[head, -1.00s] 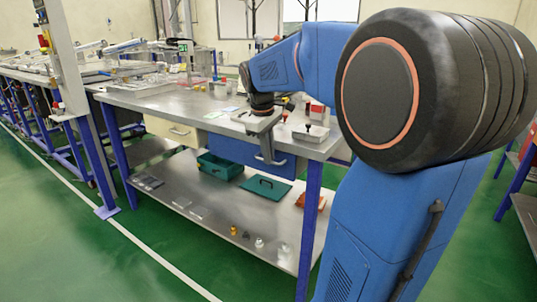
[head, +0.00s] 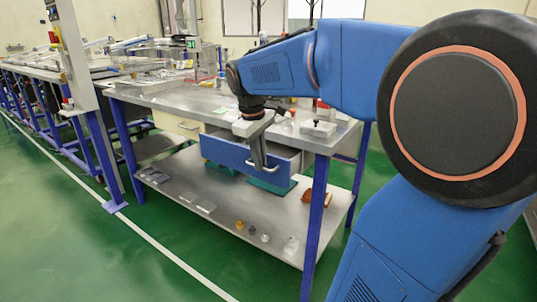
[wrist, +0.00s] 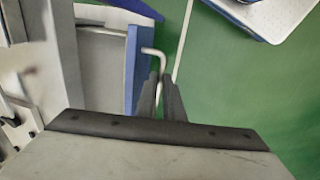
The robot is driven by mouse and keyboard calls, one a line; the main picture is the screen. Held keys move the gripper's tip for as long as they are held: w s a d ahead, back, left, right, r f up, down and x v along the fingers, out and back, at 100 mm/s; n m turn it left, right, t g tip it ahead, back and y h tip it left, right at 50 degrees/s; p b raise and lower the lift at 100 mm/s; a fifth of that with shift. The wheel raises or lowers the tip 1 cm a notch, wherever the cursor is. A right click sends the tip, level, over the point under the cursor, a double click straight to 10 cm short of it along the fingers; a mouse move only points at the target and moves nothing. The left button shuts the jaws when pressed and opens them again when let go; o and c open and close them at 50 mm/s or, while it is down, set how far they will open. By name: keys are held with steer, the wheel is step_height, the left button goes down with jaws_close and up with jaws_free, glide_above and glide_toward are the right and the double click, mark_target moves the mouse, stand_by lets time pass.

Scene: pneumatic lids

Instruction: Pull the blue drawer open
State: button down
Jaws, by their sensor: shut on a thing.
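The blue drawer (head: 228,155) hangs under the steel workbench and stands partly out of it, with its grey inside showing behind the front panel. Its front also shows edge-on in the wrist view (wrist: 131,75). My gripper (head: 260,163) points down in front of the drawer and is shut on the drawer's metal handle (head: 283,165). In the wrist view the handle (wrist: 153,52) runs between the two dark fingers (wrist: 160,95).
A cream drawer (head: 178,124) is shut to the left. The workbench (head: 180,96) carries a grey tray (head: 318,128) and small items near its right end. Below, the lower shelf (head: 215,200) holds a green lid (head: 272,187) and several small parts. Green floor in front is free.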

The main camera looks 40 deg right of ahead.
steer(key=s+a, duration=0.2)
steer(key=a, duration=0.5)
steer(key=s+a, duration=0.3)
steer(key=a, duration=0.3)
steer(key=shift+a, duration=0.4)
steer(key=c, duration=1.9)
jaws_free()
steer(key=shift+r, duration=0.1)
step_height(320, 180, up, 17)
steer(key=s+a, duration=0.1)
steer(key=a, duration=0.2)
steer(key=s+d+f+m+t, duration=0.1)
steer(key=s+f, duration=0.3)
steer(key=f, duration=0.5)
steer(key=s+d+f+m+t+y, duration=0.1)
steer(key=s+d+f, duration=0.1)
steer(key=s+f, duration=0.3)
steer(key=s+d+f+m+t, duration=0.1)
steer(key=s+f, duration=0.3)
steer(key=f, duration=0.9)
steer(key=shift+s+d+f+m+t+y, duration=0.2)
steer(key=shift+d+f+m+t+y, duration=0.2)
steer(key=shift+m+t, duration=0.15)
